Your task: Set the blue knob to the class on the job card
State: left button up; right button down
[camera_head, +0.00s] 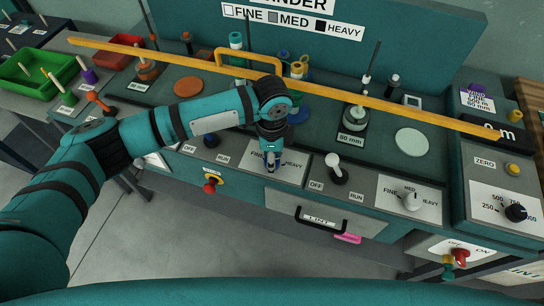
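My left gripper (271,163) points down onto the left FINE–HEAVY dial plate (294,166) on the front panel. Its fingertips are at the middle of the plate, where the knob would sit. The knob there is hidden by the gripper, so I cannot tell its colour or pointer direction. I cannot tell whether the fingers are closed on it. A similar plate on the right has a pale grey knob (411,201) with FINE, MED and HEAVY marks. A card (478,99) at the right reads something like "WIND YARN 60 m 80 mm". My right gripper is not in view.
A class key (292,22) at the back shows FINE white, MED grey, HEAVY black. A white-topped OFF/RUN lever (335,168) stands right of the gripper. A long yellow bar (400,103) crosses above the bench. A LINT drawer (320,218) is below.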

pick_arm(q)
jog(key=c, duration=0.4)
jog(key=shift+r+n+p, duration=0.15)
jog(key=shift+n+p, duration=0.15)
jog(key=shift+p, duration=0.3)
jog(key=shift+c, duration=0.2)
jog(key=n+p, duration=1)
jog(key=p, duration=0.4)
jog(key=shift+r+n, duration=0.1)
jog(key=shift+n, duration=0.3)
jog(key=n+p, duration=0.4)
jog(key=n, duration=0.1)
jog(key=shift+d, duration=0.1)
jog(key=n+p, duration=0.2)
jog(key=n, duration=0.1)
jog(key=shift+n, duration=0.3)
jog(key=shift+w+f+n+p, duration=0.15)
jog(key=shift+n+p, duration=0.25)
jog(key=shift+n, duration=0.8)
